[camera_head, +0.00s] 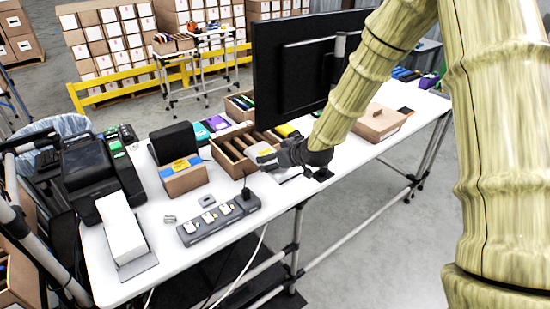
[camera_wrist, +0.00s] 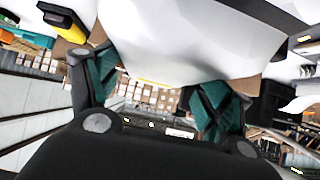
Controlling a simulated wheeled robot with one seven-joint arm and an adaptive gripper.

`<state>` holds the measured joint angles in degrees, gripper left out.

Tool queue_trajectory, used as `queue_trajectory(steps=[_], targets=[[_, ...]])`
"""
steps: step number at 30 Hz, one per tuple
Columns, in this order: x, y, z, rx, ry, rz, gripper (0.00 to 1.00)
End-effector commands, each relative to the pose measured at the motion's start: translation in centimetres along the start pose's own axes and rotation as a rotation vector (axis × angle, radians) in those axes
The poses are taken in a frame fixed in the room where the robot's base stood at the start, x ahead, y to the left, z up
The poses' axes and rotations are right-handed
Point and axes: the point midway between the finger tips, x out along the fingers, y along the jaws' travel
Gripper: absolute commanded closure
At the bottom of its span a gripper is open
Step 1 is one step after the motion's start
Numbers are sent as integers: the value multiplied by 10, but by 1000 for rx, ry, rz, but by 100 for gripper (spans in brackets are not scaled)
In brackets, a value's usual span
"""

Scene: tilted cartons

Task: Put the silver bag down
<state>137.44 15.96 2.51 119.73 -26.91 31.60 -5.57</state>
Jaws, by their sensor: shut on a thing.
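The silver bag (camera_head: 263,153) shows as a small pale piece with a yellow patch at the tip of my gripper (camera_head: 283,155). In the wrist view the bag (camera_wrist: 190,40) is a large whitish surface with a yellow strip along its lower edge. It lies between the two teal finger pads of my gripper (camera_wrist: 158,88), which is shut on it. In the head view my gripper is over the middle of the white table (camera_head: 200,270), near an open brown carton (camera_head: 222,150). I cannot tell whether the bag touches the carton or the table.
A monitor (camera_head: 292,75) stands close behind my gripper. A power strip (camera_head: 218,218) lies in front, with a black printer (camera_head: 92,175) at left. A carton with a black item (camera_head: 185,178) stands left of the open carton. A flat brown box (camera_head: 380,122) lies right.

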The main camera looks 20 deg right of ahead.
Motion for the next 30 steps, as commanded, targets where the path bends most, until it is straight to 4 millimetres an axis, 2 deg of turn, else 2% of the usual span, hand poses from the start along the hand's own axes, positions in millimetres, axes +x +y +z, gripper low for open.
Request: queue_trajectory(steps=[20, 21, 23, 24, 30], targets=[[7, 0, 9, 0, 1, 0, 47], [7, 0, 10, 0, 0, 0, 15], [7, 0, 10, 0, 0, 0, 4], [7, 0, 10, 0, 0, 0, 0], [7, 0, 10, 0, 0, 0, 0]])
